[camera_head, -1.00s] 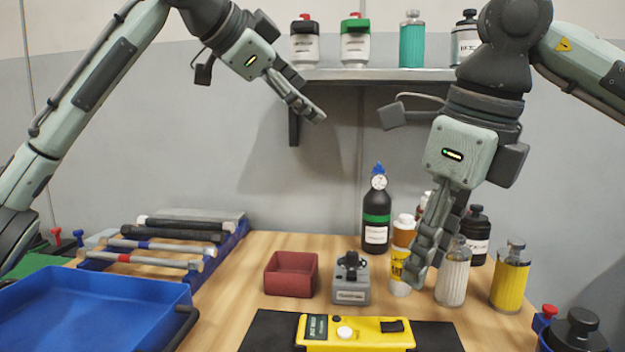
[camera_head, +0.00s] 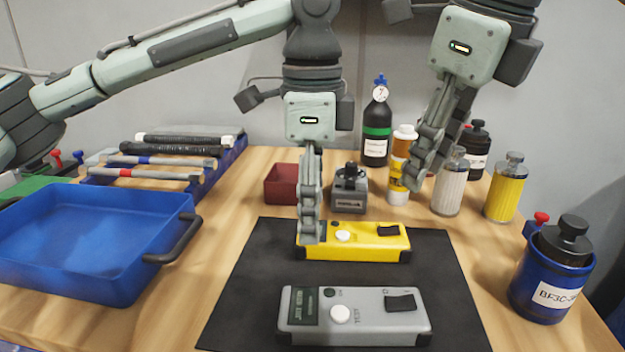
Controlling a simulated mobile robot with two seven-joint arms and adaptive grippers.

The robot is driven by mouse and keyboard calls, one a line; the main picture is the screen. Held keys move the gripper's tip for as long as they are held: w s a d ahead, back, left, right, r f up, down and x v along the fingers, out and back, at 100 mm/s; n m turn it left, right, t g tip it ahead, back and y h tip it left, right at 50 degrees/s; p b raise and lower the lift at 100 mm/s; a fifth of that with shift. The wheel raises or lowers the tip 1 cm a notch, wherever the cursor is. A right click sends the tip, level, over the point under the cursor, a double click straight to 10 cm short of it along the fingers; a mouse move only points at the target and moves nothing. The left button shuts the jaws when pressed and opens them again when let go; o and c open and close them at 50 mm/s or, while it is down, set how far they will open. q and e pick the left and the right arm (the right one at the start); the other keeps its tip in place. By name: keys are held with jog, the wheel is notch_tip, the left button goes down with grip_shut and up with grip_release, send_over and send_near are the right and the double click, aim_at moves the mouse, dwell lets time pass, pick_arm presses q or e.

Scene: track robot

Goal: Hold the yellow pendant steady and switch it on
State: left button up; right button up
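The yellow pendant (camera_head: 370,248) lies on a black mat in the camera_head view, with a dark display at its left end, a white round button (camera_head: 343,236) and a black switch (camera_head: 388,231) at its right. My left gripper (camera_head: 310,238) points straight down at the pendant's left end and hides much of the display. Its tips look to be at the top face, but I cannot tell if they touch. Its fingers show edge-on, so their opening is unclear. My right gripper (camera_head: 416,182) hangs behind and above the pendant's right end, its fingers together and empty.
A grey pendant (camera_head: 372,318) lies nearer on the black mat (camera_head: 245,290). Behind are a red box (camera_head: 281,184), a grey device (camera_head: 350,192) and several bottles. A blue tray (camera_head: 70,285) is at left, a blue-held bottle (camera_head: 550,285) at right.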

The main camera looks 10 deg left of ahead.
pick_arm(q)
jog(key=shift+f, duration=1.9)
